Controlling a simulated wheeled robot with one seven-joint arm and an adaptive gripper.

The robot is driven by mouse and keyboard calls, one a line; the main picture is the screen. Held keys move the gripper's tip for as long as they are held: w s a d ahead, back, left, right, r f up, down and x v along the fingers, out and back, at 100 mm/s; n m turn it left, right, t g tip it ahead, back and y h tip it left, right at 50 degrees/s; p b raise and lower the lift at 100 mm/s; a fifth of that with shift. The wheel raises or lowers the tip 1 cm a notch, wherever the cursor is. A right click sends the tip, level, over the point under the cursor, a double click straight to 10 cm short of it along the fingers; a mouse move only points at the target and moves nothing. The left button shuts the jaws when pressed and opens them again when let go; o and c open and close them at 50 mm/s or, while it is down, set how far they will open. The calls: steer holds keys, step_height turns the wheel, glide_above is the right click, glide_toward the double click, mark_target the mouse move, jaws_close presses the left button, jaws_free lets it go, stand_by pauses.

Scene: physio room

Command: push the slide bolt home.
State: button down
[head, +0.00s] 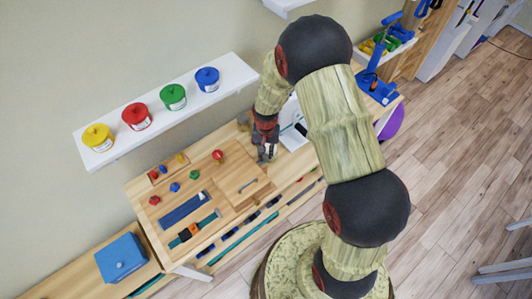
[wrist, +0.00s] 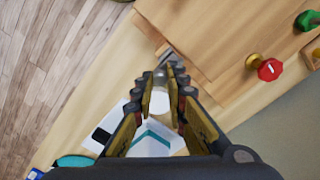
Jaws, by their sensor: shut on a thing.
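My gripper (head: 266,156) is over the far right part of the wooden activity board (head: 232,200) in the head view. In the wrist view my gripper (wrist: 163,78) has its two yellow-and-black fingers closed at the tips around the small grey knob (wrist: 160,73) of the slide bolt. The grey metal slide bolt (wrist: 172,60) lies along the board's edge, just past the fingertips. The fingers hide much of it, so I cannot tell how far the bar is in. In the head view my gripper covers the bolt.
A red knob (wrist: 269,69) and a green knob (wrist: 308,20) stand on the board. Coloured lidded pots, such as the green one (head: 173,97), stand on a white shelf (head: 108,152) above. A blue box (head: 122,257) is at the lower left. A blue clamp-like device (head: 377,88) stands at the right.

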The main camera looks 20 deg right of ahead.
mark_target(260, 163)
steer(key=shift+s+a, duration=0.2)
steer(key=shift+a, duration=0.55)
steer(key=shift+s+a, duration=0.2)
steer(key=shift+a, duration=0.55)
steer(key=shift+d, duration=0.15)
steer(key=c, duration=1.8)
jaws_free()
steer(key=shift+a, duration=0.3)
steer(key=shift+c, duration=0.2)
steer(key=shift+o, duration=0.4)
steer(key=shift+d, duration=0.1)
steer(key=shift+r, duration=0.6)
step_height(260, 163, up, 11)
steer(key=shift+f, duration=0.1)
